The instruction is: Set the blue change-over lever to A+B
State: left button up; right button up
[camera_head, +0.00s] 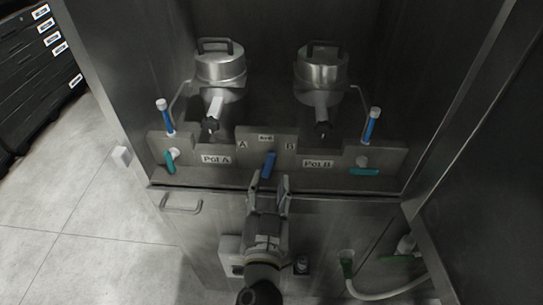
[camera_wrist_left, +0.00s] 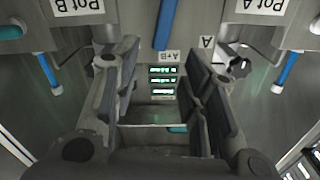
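The blue change-over lever (camera_head: 268,164) is at the middle of the steel panel, below the A+B label (camera_head: 266,138) and between the letters A and B. In the head view it slants slightly, its lower end a little left. I cannot tell exactly which mark it points at. The fingers also show apart in the left wrist view (camera_wrist_left: 160,75). My right gripper is not in view.
Pot A (camera_head: 220,66) and Pot B (camera_head: 321,68) stand behind the panel. Blue-handled valves stand at left (camera_head: 166,117) and right (camera_head: 371,126), with teal handles (camera_head: 169,162) (camera_head: 364,172) below. A bar handle (camera_head: 181,206) and a hose (camera_head: 385,294) are lower down.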

aim_at(272, 159)
pick_arm(q)
jog(key=w+p, duration=0.2)
jog(key=w, duration=0.5)
jog(key=shift+r, duration=0.1)
jog(key=shift+w+p, duration=0.4)
jog(key=shift+w, duration=0.25)
grip_shut()
jog(key=shift+f, duration=0.2)
